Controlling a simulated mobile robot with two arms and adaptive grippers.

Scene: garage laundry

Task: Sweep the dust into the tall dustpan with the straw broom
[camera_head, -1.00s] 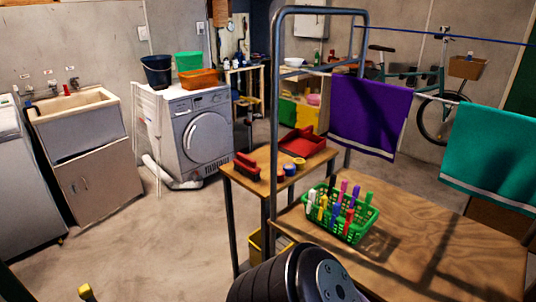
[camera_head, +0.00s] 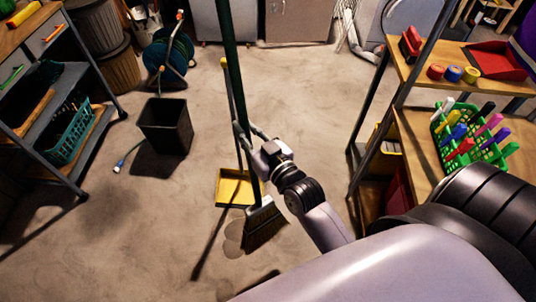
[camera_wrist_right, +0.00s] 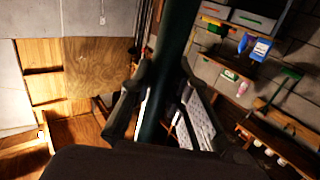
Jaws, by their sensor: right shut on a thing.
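My right gripper (camera_head: 246,132) is shut on the dark green handle of the straw broom (camera_head: 231,55), which stands nearly upright. The handle also crosses the right wrist view between the fingers (camera_wrist_right: 165,75). The broom's bristle head (camera_head: 264,228) is low, at or near the floor; exact contact is unclear. The tall dustpan (camera_head: 228,188) is yellow, with its pan just behind and left of the bristles and a thin upright handle beside the broom's. Faint round greyish patches, perhaps the dust (camera_head: 232,247), lie left of the bristles. My left gripper is out of view.
A black bin (camera_head: 166,127) and a hose reel (camera_head: 168,57) stand to the left, beyond a shelf cart (camera_head: 78,170). A wooden workbench (camera_head: 415,130) with a green basket (camera_head: 462,150) is close on the right. The middle floor is open.

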